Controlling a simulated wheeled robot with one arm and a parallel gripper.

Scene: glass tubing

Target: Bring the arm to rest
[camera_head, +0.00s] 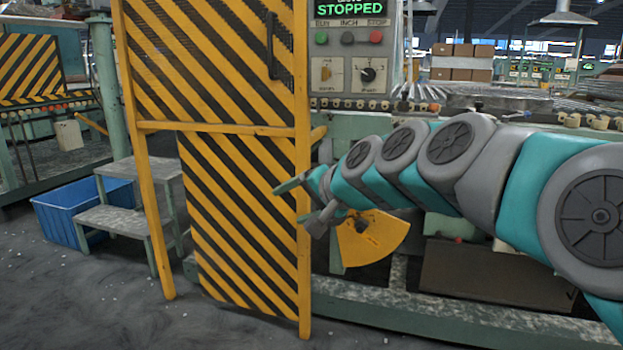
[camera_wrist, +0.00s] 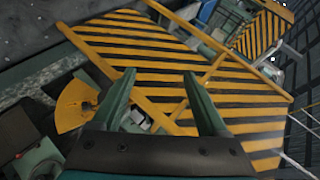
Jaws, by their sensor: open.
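My arm reaches in from the right of the head view, stretched out to the left. My gripper (camera_head: 289,203) is in front of the right edge of the yellow-and-black striped gate (camera_head: 240,210). In the wrist view my gripper (camera_wrist: 158,76) shows two green fingers spread apart with nothing between them. The striped gate (camera_wrist: 150,45) lies beyond the fingertips there. Whether the fingers touch the gate frame cannot be told. A yellow quarter-disc plate (camera_head: 372,238) is just below my wrist in the head view.
A control panel (camera_head: 352,60) with a lit STOPPED display stands above the arm. A grey step stool (camera_head: 130,205) and a blue bin (camera_head: 75,215) stand left of the gate. A green machine rail (camera_head: 430,325) runs low along the front. Floor shows at lower left.

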